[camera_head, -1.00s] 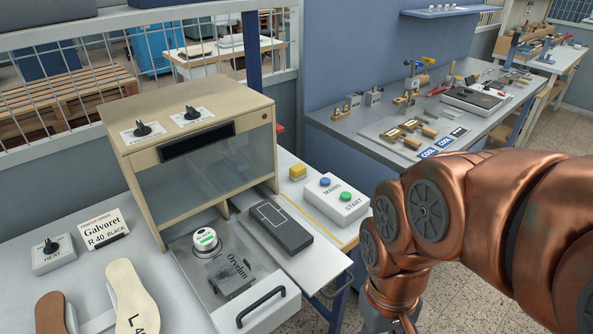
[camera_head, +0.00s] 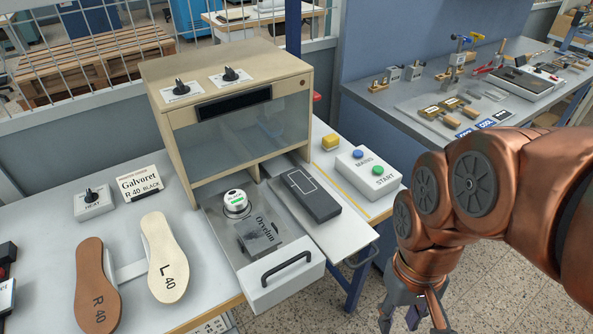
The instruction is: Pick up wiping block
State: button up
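My gripper (camera_head: 413,322) hangs at the bottom edge of the view, off the front of the bench and well away from the yellow block. Its grey fingers are partly cut off by the picture edge, so their tips are hidden. I see nothing held in it.
The wooden cabinet (camera_head: 217,88) has an open drawer (camera_head: 296,283) with a black handle. A dark flat block (camera_head: 312,194) lies beside it. Brown (camera_head: 95,285) and cream (camera_head: 164,258) insoles lie at the left. A second bench (camera_head: 400,106) with tools stands at the right. Floor shows between.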

aim_at(330, 142)
jog(key=z, duration=2.05)
jog(key=i, duration=1.45)
jog(key=u, duration=3.75)
jog(key=i, duration=0.5)
jog(key=u, duration=0.1)
